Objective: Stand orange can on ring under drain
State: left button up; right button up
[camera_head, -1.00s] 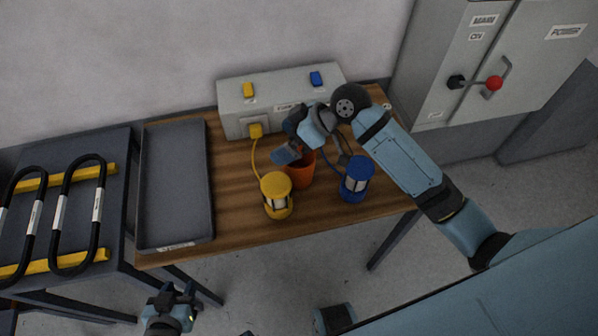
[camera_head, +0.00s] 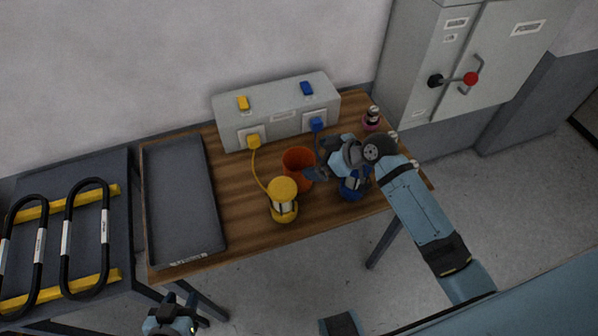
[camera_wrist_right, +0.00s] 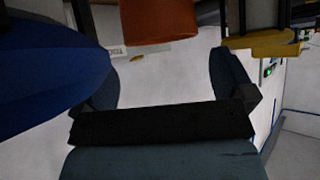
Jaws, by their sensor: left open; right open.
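The orange can (camera_head: 299,160) stands upright, open at the top, on the wooden table, behind and just right of the yellow lantern. My right gripper (camera_head: 314,174) is open and empty beside the can's right side, near the blue lantern. In the right wrist view its fingers (camera_wrist_right: 165,82) are apart, with the can (camera_wrist_right: 158,20) beyond them at the top edge. Whether a finger touches the can I cannot tell. My left gripper (camera_head: 176,308) is open and empty at the bottom left, in front of the table. I cannot make out a ring or a drain.
The yellow lantern (camera_head: 283,196) and blue lantern (camera_head: 352,188) flank the can, cabled to a grey box (camera_head: 275,113) behind. A grey tray (camera_head: 180,200) lies left. A small pink-and-black item (camera_head: 371,120) stands at the back right. A cabinet (camera_head: 415,80) stands beyond.

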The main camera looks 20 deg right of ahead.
aim_at(286, 162)
jog(key=p+x, duration=0.1)
jog(key=x, duration=0.6)
jog(key=shift+a+f, duration=0.1)
jog(key=c, duration=1)
